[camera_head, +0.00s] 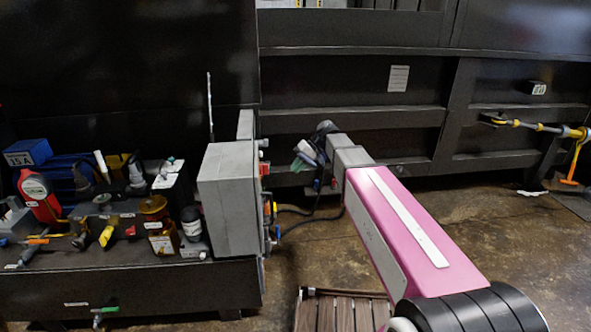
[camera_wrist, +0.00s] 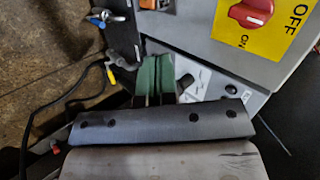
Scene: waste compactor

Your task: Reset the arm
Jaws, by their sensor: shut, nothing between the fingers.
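My arm reaches forward in the head view, with its pink link (camera_head: 400,225) running from the lower right toward the dark machine. My gripper (camera_head: 303,157) is at its far end, small and partly unclear, just right of the grey control box (camera_head: 228,200). In the wrist view my gripper (camera_wrist: 154,80) has its green fingers together, with nothing between them. The fingers are in front of the side of a grey panel (camera_wrist: 230,55). A red rotary switch (camera_wrist: 251,13) on a yellow ON/OFF plate (camera_wrist: 268,28) is up and right of the fingers, apart from them.
A bench (camera_head: 150,290) at the left holds several tools and parts, including a red device (camera_head: 38,195). A dark cable (camera_head: 305,222) hangs below my gripper. A slatted wooden piece (camera_head: 340,312) lies on the floor at the front. Open floor (camera_head: 500,240) shows at the right.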

